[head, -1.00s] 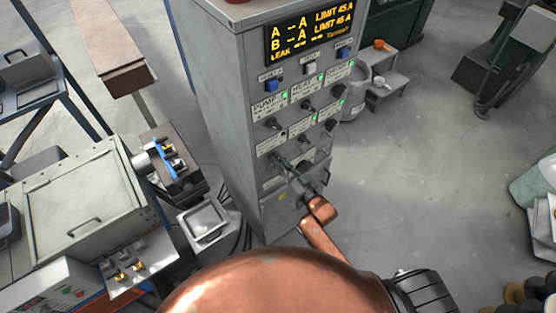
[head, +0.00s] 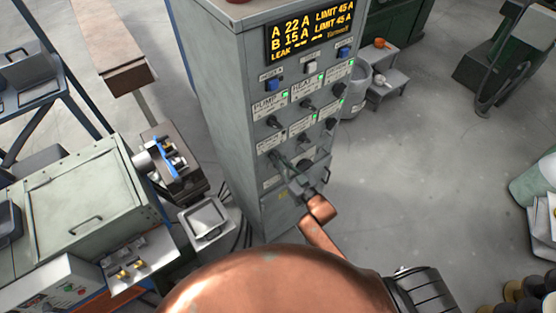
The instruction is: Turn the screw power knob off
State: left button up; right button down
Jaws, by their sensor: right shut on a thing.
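A grey control cabinet (head: 232,130) stands in the middle of the head view, with rows of black knobs and small labels on its front. My right gripper (head: 279,160) is at the lower left of the knob rows, shut on a small dark knob (head: 273,154). Its fingers hide most of this knob, so its pointer angle cannot be seen. The label by it is too small to read. The labels PUMP and HEAT show in the upper row. The display (head: 310,31) reads A 22 A and B 15 A. My left gripper is not in view.
Other knobs, such as one at the upper left (head: 273,121), sit close to my right gripper. A green machine (head: 75,210) and a grey tray (head: 207,222) stand left of the cabinet. A grey step stool (head: 385,88) is behind right.

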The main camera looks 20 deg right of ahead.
jog(key=c, duration=2)
grip_release()
jog(key=v, duration=1.2)
jog(key=shift+r, duration=0.1)
